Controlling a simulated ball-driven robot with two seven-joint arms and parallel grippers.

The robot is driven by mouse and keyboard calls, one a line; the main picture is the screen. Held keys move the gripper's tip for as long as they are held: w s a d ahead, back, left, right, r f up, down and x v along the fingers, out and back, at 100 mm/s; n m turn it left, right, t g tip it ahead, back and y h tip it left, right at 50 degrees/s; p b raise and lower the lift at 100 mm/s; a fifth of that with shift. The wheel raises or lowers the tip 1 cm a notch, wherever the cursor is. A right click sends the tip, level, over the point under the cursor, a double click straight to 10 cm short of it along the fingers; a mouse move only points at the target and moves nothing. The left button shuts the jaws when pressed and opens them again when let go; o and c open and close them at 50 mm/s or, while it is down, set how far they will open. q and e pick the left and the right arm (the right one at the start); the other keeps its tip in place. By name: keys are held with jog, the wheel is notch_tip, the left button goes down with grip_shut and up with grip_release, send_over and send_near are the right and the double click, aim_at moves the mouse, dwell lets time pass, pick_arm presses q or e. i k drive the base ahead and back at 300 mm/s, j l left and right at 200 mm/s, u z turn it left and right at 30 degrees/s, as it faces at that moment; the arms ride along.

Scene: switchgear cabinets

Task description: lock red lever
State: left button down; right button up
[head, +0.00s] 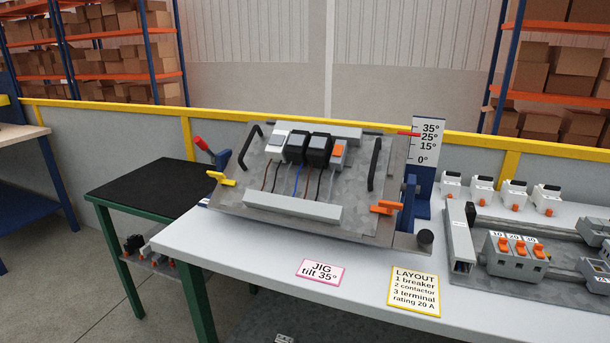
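A red-tipped lever (203,143) stands at the left side of the tilting jig, its red handle angled up and to the left above a blue bracket (222,158). The jig plate (235,195) is tilted and carries several devices with wires. A second red piece (408,133) is at the plate's upper right, by the white angle scale (427,145), close to its upper marks; I cannot tell the exact reading. Neither of my grippers is in view.
A yellow clamp (220,179) and an orange clamp (386,207) sit at the plate's lower corners. Signs (322,272) lie at the table front (250,262). Terminal parts (516,252) crowd the right. A black-topped bench (150,190) stands left.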

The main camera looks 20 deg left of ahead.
aim_at(197, 140)
jog(key=u, duration=1.25)
